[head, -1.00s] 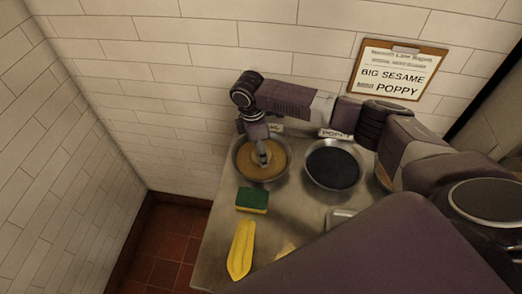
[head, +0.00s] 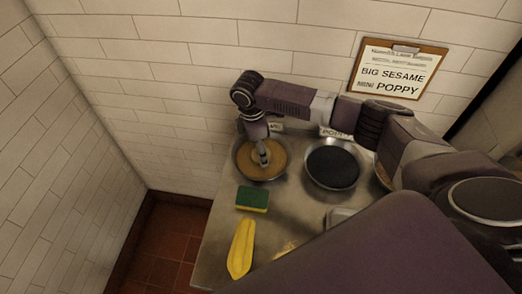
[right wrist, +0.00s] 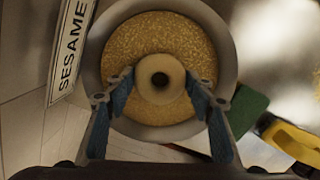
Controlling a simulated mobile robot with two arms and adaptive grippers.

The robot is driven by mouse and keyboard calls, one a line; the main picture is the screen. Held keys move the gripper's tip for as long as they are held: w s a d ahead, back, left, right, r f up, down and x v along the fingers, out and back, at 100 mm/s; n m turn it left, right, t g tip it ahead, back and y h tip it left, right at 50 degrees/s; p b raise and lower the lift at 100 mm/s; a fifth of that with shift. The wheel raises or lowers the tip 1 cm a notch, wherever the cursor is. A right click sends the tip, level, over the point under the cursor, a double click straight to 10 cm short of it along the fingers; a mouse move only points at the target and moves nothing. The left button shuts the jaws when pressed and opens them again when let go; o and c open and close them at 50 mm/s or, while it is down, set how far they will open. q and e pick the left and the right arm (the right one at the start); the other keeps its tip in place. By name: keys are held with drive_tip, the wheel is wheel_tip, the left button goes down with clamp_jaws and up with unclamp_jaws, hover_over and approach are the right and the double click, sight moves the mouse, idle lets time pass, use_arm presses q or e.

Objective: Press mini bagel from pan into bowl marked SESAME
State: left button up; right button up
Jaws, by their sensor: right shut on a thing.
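The bowl of tan sesame seeds (head: 240,168) stands at the back left of the metal counter. In the right wrist view its grey rim (right wrist: 228,60) surrounds the seeds, with a "SESAME" label (right wrist: 72,45) to the left. My right gripper (head: 264,158) reaches down over this bowl. In the right wrist view the gripper (right wrist: 160,88) is shut on the pale mini bagel (right wrist: 160,70), with a blue-padded finger on each side. The bagel is over the seeds; whether it touches them I cannot tell. My left gripper is out of view.
A bowl of dark poppy seeds (head: 333,167) stands just right of the sesame bowl. A clipboard sign (head: 398,72) hangs on the wall. My arm hides the counter's right side.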

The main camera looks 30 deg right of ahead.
drive_tip(key=shift+r+p, duration=2.65)
drive_tip(key=shift+p, duration=0.2)
wheel_tip(320, 180, up, 5)
drive_tip(key=shift+f+p, duration=0.1)
drive_tip(key=shift+p, duration=0.35)
drive_tip(key=shift+f, duration=0.1)
